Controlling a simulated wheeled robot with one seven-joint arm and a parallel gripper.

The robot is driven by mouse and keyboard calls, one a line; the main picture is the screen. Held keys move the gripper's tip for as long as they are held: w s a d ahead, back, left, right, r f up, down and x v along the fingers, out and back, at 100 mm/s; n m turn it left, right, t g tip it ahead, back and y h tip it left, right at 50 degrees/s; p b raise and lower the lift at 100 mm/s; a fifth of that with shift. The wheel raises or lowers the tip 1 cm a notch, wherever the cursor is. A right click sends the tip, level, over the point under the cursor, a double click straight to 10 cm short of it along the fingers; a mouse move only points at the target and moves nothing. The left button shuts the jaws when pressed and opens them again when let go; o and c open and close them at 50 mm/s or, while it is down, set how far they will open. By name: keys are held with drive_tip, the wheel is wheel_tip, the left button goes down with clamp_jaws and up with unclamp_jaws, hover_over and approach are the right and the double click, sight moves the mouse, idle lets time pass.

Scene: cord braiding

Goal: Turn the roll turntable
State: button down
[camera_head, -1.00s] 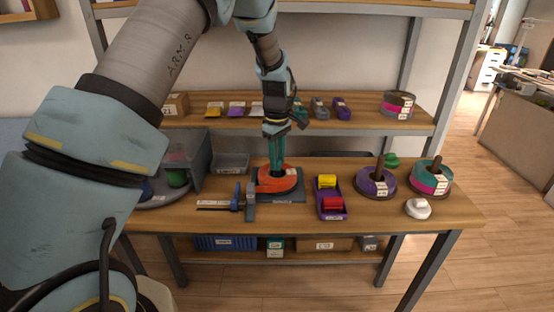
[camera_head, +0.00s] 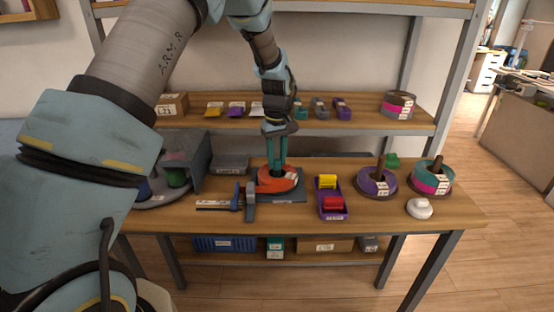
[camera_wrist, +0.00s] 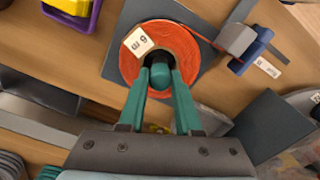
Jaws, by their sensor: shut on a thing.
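My gripper (camera_head: 278,166) points straight down over an orange roll (camera_head: 270,187) on a dark square base plate. In the wrist view the orange roll (camera_wrist: 185,45) has a white label on its top. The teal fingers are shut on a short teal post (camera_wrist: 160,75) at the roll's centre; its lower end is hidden. A grey round base (camera_head: 160,200), which looks like the roll turntable, stands at the table's left. It carries a green roll (camera_head: 177,178) and others, partly inside a grey housing (camera_head: 195,155). My arm hides part of it.
A blue and grey clamp-like part (camera_head: 243,200) is close left of the base plate. A purple tray (camera_head: 331,214) with yellow and red spools is to the right. A purple roll (camera_head: 372,187) and a teal and magenta roll (camera_head: 436,172) stand farther right. A shelf is behind.

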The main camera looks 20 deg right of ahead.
drive_tip(key=shift+m, duration=1)
drive_tip(key=shift+m, duration=0.5)
drive_tip(key=c, duration=0.6)
unclamp_jaws()
drive_tip(key=shift+r, duration=0.1)
wheel_tip(320, 180, up, 11)
drive_tip(key=b, duration=0.2)
drive_tip(key=shift+b, duration=0.4)
